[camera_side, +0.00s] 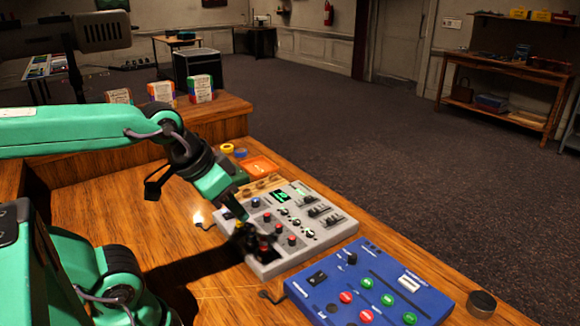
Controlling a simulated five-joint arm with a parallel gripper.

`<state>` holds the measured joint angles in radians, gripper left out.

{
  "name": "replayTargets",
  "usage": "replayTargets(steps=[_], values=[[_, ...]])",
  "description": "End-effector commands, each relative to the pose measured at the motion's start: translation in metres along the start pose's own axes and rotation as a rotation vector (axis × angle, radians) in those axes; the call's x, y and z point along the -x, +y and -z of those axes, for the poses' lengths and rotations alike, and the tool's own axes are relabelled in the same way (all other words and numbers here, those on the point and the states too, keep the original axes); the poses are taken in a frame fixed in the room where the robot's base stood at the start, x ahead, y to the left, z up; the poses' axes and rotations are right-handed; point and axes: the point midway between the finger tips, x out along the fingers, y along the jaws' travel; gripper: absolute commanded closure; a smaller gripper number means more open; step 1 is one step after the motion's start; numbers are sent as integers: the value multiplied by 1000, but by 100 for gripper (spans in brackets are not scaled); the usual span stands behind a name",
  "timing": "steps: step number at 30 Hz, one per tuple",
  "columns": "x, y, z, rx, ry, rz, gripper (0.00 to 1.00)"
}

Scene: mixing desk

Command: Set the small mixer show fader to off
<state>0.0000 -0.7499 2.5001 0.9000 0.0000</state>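My gripper (257,244) reaches down over the left front part of the grey panel, near red-topped knobs. Its dark fingers blend with the dark controls. I cannot tell whether they touch anything or whether they are open. The gripper and arm hide part of the panel's left side.
A blue panel (375,305) with red and green buttons stands close in front, right of the grey one. A dark round knob (482,303) sits at the desk's right edge. An orange item (258,167) and tape rolls (227,148) lie behind. Bare desk (100,205) is at left.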

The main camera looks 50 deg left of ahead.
Motion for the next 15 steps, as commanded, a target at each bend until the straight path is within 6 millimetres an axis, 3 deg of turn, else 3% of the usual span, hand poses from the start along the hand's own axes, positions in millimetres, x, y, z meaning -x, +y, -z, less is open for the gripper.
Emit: replayTargets(steps=[8, 15], values=[[0, 0, 5, 0, -6, 1, 62], [-3, -3, 29, 0, -48, 5, 62]])
